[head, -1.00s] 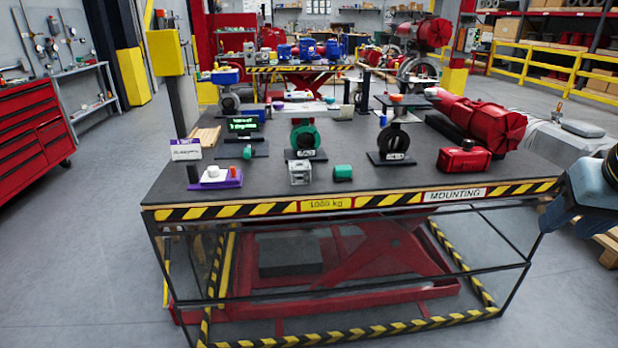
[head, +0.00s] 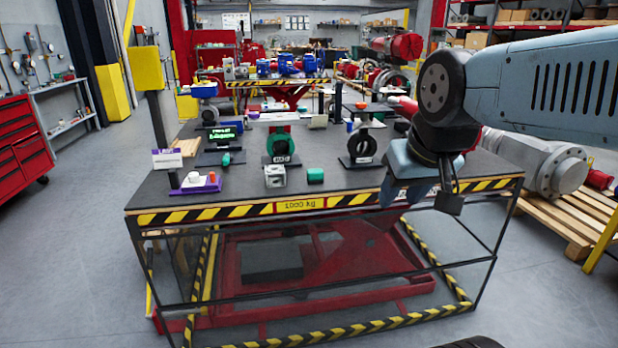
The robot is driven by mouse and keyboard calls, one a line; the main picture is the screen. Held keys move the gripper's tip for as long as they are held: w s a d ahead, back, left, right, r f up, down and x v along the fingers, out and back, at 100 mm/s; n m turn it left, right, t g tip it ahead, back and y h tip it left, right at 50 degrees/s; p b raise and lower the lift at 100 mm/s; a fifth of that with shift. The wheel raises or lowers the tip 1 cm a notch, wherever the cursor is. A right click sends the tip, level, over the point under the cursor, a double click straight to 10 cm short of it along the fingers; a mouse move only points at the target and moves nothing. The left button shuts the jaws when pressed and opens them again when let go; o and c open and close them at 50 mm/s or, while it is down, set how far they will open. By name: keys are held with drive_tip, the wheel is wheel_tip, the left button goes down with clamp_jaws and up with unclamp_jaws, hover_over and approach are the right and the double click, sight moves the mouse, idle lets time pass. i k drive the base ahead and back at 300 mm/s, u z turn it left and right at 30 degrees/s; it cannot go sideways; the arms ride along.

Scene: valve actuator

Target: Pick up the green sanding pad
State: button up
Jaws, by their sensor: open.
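A small green block (head: 315,175), which looks like the sanding pad, lies on the dark tabletop (head: 350,190) near its front edge. A smaller green piece (head: 226,159) lies further left; its shape is too small to tell. My gripper (head: 392,196) is open and points down over the front right part of the table, to the right of the green block and apart from it. Its fingertips are hard to make out, and my arm hides the right part of the tabletop.
A grey metal block (head: 275,176) stands just left of the green block. A purple tray (head: 197,184) with white and orange parts is at the front left. Ring-shaped valves on stands, a green one (head: 280,147) and a black one (head: 361,145), stand behind.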

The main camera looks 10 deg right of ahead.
sight(313, 175)
drive_tip(key=u, duration=0.1)
drive_tip(key=i, duration=1)
drive_tip(key=z, duration=0.1)
